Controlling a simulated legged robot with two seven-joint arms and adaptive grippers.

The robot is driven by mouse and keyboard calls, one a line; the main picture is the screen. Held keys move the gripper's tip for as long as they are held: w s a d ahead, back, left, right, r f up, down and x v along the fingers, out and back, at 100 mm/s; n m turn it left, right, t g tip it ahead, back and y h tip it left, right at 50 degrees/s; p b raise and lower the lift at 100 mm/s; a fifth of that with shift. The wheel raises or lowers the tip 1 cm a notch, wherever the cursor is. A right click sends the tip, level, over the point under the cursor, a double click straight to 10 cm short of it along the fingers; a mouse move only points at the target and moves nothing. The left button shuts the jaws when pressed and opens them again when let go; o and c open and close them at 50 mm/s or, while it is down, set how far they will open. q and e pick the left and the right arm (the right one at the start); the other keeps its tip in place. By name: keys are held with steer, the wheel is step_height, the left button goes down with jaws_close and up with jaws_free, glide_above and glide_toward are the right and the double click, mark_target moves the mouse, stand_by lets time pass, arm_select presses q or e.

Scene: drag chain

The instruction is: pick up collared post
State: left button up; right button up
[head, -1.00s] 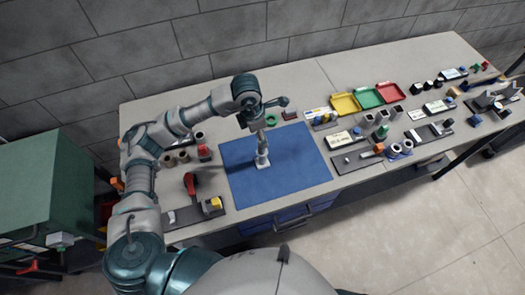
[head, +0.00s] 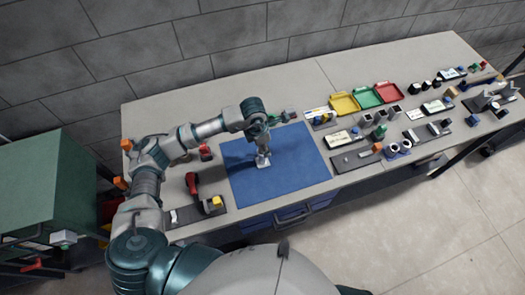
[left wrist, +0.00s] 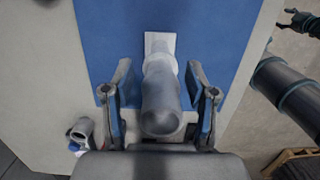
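The collared post stands on the blue mat (head: 290,175). It is a grey cylinder with a wider collar and a pale square base (head: 263,161). My left gripper (head: 261,146) is over it in the head view and hides most of its upper part. In the left wrist view the post (left wrist: 161,90) lies between the two fingers of my left gripper (left wrist: 158,92). The fingers are open, with a visible gap on each side of the post. A dark gripper-like shape at the upper right edge of the left wrist view may be my right gripper (left wrist: 290,18).
Yellow (head: 344,103), green (head: 367,97) and red (head: 388,92) trays stand at the back right. Several small parts and holders fill the right side of the table. A red-handled tool (head: 192,184) lies left of the mat. The mat around the post is clear.

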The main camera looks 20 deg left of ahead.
arm_select(q)
jaws_close()
